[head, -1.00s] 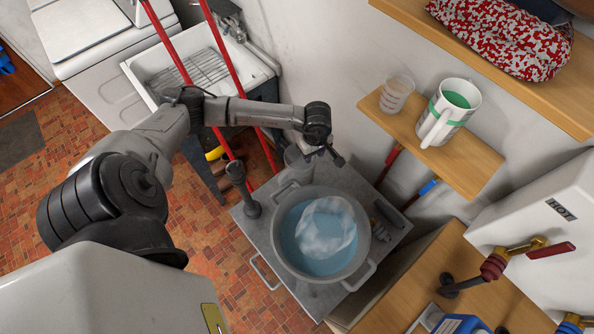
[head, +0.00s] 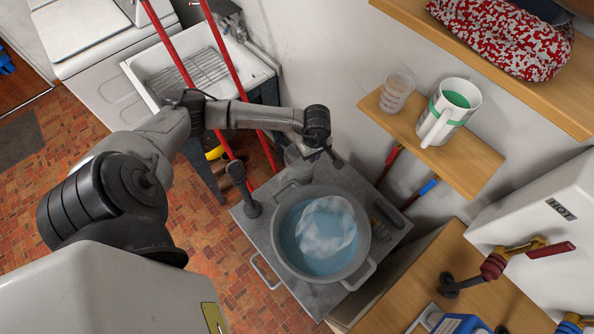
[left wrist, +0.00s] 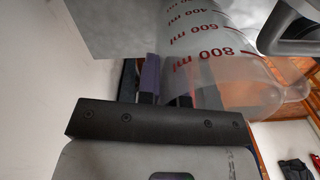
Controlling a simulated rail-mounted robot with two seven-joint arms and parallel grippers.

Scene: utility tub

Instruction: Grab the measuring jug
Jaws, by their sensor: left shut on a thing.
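The measuring jug (left wrist: 215,50) is clear plastic with red millilitre marks and fills the upper middle of the left wrist view. In the head view the jug (head: 297,160) is small and partly hidden at the back edge of the grey stand, behind the pot. My left gripper (head: 314,156) is shut on the jug. In the left wrist view its fingers (left wrist: 167,85) are at the jug's side, and the far finger is seen blurred through the plastic. My right gripper is not in view.
A grey pot (head: 364,240) of bluish water stands on the metal stand (head: 252,228), close to the jug. A dark upright post (head: 240,185) stands left. A wall shelf (head: 465,165) holds a clear cup (head: 397,93) and a white-green jug (head: 449,112). Red poles (head: 225,70) lean behind my arm.

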